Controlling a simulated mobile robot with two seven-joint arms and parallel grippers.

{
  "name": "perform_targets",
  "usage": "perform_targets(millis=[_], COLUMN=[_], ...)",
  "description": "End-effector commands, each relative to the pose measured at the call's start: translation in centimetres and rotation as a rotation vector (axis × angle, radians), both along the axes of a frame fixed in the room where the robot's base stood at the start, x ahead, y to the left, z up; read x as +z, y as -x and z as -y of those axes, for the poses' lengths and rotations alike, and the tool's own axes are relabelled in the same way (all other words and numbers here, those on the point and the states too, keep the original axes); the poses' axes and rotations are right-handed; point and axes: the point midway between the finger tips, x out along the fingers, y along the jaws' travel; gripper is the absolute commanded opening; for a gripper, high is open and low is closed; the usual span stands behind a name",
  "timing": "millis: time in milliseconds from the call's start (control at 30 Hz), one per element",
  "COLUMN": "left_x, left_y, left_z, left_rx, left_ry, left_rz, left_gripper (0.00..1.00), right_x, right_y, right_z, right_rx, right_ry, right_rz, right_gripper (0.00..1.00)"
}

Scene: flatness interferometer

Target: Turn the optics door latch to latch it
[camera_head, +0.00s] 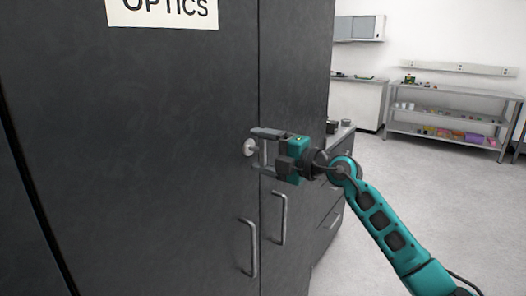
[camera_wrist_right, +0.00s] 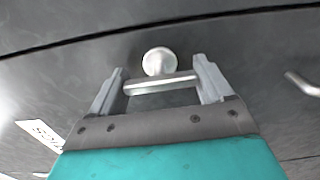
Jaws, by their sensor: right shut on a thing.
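The optics door (camera_head: 150,130) is a dark panel with an OPTICS sign (camera_head: 165,8) and appears closed. Its latch (camera_head: 249,148) has a round silver knob and a bar, near the seam with the neighbouring panel. In the head view the bar stands about upright, roughly along the seam. My right gripper (camera_head: 262,151) is shut on the latch, one finger above and one below. In the right wrist view the latch bar (camera_wrist_right: 160,84) spans between the fingertips, its ends against them, with the knob just beyond. My left gripper is not in view.
Two vertical door handles (camera_head: 249,248) (camera_head: 280,218) sit below the latch, either side of the seam. A dark drawer unit (camera_head: 332,205) stands beyond the cabinet. A metal shelf rack (camera_head: 445,134) is at the far right wall. The floor between is clear.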

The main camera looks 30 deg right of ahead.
Motion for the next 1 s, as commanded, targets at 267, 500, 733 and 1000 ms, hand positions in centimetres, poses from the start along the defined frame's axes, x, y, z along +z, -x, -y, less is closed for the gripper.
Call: perform_targets(millis=[267, 500, 733, 1000], left_x=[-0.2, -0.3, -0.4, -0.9], left_y=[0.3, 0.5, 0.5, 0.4], left_z=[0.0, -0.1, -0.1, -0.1], left_rx=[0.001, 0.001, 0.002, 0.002], left_ry=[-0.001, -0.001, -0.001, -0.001], left_rz=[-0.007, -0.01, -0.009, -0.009], left_gripper=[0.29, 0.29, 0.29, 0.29], right_x=[0.0, 0.0, -0.1, -0.3], right_y=[0.0, 0.0, 0.5, 4.4], right_z=[0.0, 0.0, 0.2, 1.8], right_rx=[-0.001, 0.0, -0.001, -0.001], right_ry=[0.001, 0.002, 0.003, 0.004], right_rz=[0.001, 0.001, 0.0, -0.003], right_gripper=[0.88, 1.0, 1.0, 1.0])
